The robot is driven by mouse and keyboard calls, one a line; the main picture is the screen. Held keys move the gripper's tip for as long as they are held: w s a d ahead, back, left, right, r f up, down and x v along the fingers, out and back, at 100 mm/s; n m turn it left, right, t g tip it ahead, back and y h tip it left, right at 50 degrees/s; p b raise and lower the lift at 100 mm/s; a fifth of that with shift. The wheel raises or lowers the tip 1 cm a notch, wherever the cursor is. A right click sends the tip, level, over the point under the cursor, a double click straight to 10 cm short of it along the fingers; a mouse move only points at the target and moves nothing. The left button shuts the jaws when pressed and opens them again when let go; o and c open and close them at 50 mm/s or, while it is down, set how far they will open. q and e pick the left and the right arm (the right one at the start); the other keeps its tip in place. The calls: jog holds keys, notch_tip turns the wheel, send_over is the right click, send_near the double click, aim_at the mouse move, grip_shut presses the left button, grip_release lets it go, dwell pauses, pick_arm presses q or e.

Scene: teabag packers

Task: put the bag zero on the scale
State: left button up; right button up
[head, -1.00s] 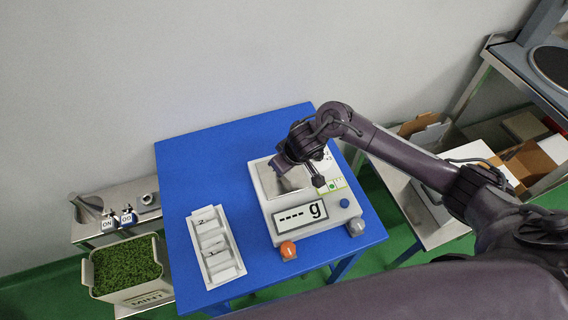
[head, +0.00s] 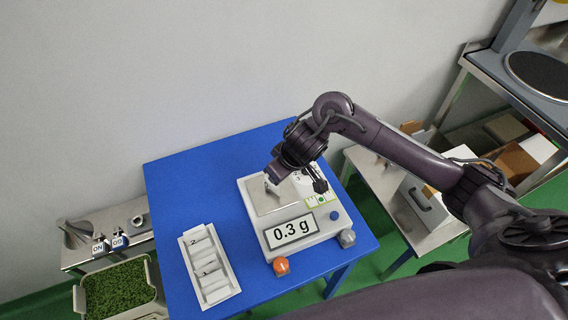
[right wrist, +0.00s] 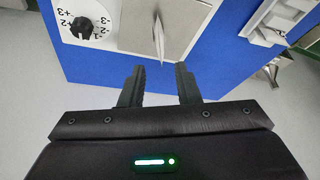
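The scale (head: 255,227) stands on the blue table, and its display (head: 291,232) reads 0.3 g. In the right wrist view a thin pale bag (right wrist: 158,42) stands edge-on on the scale's metal pan (right wrist: 186,18). It also shows on the pan in the head view (head: 271,189), partly behind my gripper. My right gripper (right wrist: 161,76) is open and empty, its fingers apart and short of the bag. In the head view my right gripper (head: 276,177) is above the pan. My left gripper is not in view. No number is readable on the bag.
A white rack (head: 231,278) with slots marked 2 and 1 lies left of the scale. A mint bin (head: 118,290) is at lower left. The table's far left is clear.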

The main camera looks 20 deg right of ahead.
jog(key=v, duration=0.4)
dwell(0.5)
